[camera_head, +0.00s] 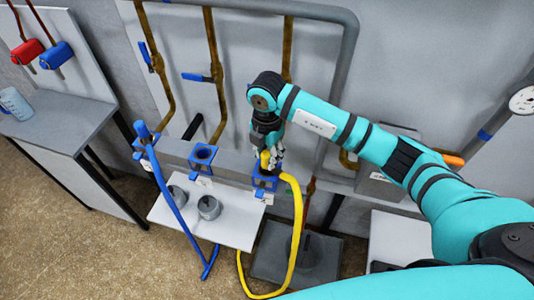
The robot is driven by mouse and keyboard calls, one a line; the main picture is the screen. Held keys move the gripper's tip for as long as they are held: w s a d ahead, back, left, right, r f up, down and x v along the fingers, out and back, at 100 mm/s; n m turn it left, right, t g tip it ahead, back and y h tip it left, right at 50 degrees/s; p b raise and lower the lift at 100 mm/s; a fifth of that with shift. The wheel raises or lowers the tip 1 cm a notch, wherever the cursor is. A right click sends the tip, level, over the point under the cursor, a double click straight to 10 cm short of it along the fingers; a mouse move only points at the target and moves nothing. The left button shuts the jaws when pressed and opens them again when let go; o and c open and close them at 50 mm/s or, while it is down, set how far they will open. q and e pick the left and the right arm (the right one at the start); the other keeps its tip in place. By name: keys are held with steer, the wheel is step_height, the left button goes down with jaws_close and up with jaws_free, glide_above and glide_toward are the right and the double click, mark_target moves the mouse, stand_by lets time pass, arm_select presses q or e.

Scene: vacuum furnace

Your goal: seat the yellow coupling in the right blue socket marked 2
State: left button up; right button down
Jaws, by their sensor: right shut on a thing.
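The yellow coupling (265,160) is at the end of a yellow hose (298,215). My right gripper (270,158) is shut on the coupling and holds it at the right blue socket (264,182). The coupling is over or in the mouth of this socket; the fingers and hose partly hide it, so I cannot tell how deep it sits. The number on the socket's tag is too small to read. My left gripper is not in view.
An empty blue socket (203,157) is in the middle of the grey beam. A blue hose (170,200) is at the left socket. Below, a white shelf (236,232) holds grey caps (209,207). Brown pipes with blue valve handles (196,77) run behind. A side table (60,118) stands left.

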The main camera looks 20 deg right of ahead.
steer(key=shift+f, duration=0.1)
steer(key=c, duration=0.8)
jaws_free()
steer(key=shift+c, duration=0.2)
step_height(320, 180, up, 12)
